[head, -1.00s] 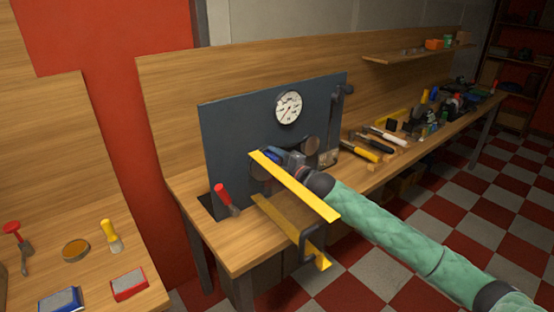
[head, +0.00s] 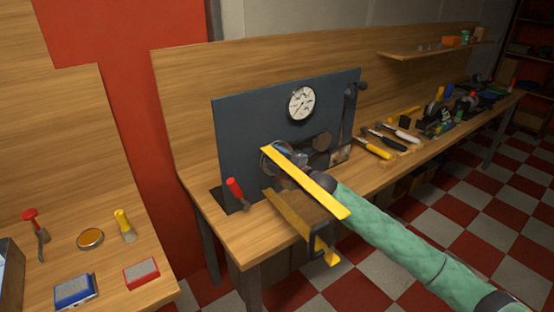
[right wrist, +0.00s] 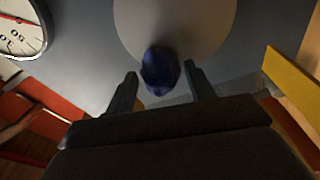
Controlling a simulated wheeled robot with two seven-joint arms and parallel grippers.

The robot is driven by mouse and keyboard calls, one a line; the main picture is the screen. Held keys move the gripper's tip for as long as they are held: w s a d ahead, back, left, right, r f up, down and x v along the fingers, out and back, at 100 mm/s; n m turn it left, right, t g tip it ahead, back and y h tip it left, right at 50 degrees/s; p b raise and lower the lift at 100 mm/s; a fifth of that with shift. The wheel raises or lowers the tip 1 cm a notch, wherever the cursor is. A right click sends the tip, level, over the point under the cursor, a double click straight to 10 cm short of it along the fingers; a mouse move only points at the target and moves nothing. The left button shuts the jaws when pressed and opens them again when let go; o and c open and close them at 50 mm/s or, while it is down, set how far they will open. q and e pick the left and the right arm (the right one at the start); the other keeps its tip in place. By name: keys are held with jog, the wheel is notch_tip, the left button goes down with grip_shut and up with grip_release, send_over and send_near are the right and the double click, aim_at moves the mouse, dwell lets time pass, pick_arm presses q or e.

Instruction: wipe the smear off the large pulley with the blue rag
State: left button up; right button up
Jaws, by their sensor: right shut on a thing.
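My right gripper (right wrist: 158,85) is shut on the blue rag (right wrist: 160,70), a dark blue bundle between its fingertips. The rag is in front of the large pulley (right wrist: 190,25), a pale grey disc at the top of the right wrist view. The rag overlaps the disc's lower edge there; I cannot tell whether it touches. No smear can be made out on the part of the disc in view. In the head view my right gripper (head: 283,160) is at the dark panel, partly behind a yellow bar, and mostly hides the large pulley. My left gripper is not in view.
A yellow bar (head: 320,193) stands out in front of the panel, close to my right arm.

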jog(key=shift+s+a+p+v, duration=0.1)
jog(key=shift+p+v, duration=0.2)
jog(key=shift+v, duration=1.1)
jog(key=shift+s+a+p+v, duration=0.15)
jog(key=shift+p+v, duration=0.15)
jog(key=shift+v, duration=1.15)
jog(key=shift+d, duration=0.1)
jog(key=shift+p+v, duration=0.5)
jog(key=shift+v, duration=0.9)
jog(key=shift+s+r, duration=0.15)
